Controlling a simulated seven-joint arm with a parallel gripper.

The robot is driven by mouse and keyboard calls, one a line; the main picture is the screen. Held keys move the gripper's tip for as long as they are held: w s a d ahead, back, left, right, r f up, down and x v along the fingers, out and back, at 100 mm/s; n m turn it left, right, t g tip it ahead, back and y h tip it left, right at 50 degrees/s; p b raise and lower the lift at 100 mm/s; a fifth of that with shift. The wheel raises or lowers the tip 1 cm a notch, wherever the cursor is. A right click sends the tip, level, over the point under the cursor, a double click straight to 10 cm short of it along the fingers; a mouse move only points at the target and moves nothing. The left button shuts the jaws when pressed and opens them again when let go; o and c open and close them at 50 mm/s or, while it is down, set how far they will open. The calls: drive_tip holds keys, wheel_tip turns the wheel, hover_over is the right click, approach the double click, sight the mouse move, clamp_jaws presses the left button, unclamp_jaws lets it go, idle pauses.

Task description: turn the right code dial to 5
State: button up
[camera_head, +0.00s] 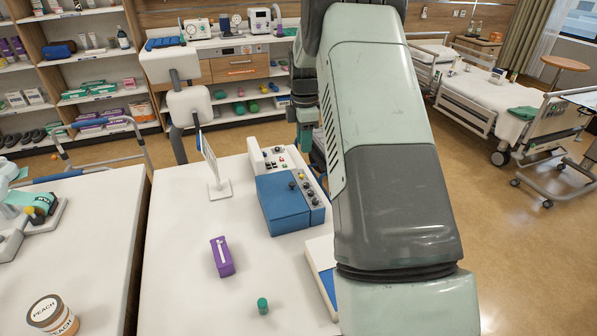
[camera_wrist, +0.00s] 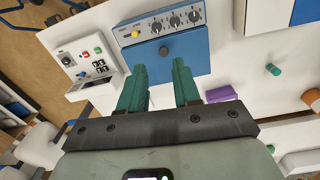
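A blue box (camera_head: 283,205) stands on the white table, with a row of small knobs along its grey-blue panel (camera_head: 312,197). In the wrist view the panel carries a yellow button (camera_wrist: 135,34) and three dark dials with pale marks around them. The right-hand dial (camera_wrist: 194,17) is at the row's end, beside the middle dial (camera_wrist: 175,21) and the left dial (camera_wrist: 156,28). Their settings are too small to read. My gripper (camera_wrist: 160,66) is open and empty, its green fingers over the box's blue face, apart from the dials. In the head view I cannot make it out behind my arm.
A white control box (camera_wrist: 85,62) with coloured buttons stands beside the blue box. A purple box (camera_head: 222,257), a green cylinder (camera_head: 262,306), a stand (camera_head: 219,187) and a blue-and-white tray (camera_head: 327,263) share the table. The table's left front is clear.

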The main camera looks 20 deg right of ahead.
drive_tip(key=n, duration=0.1)
approach(306, 184)
wheel_tip(306, 184, down, 8)
drive_tip(key=shift+w+d, duration=0.15)
drive_tip(key=shift+d, duration=0.05)
clamp_jaws()
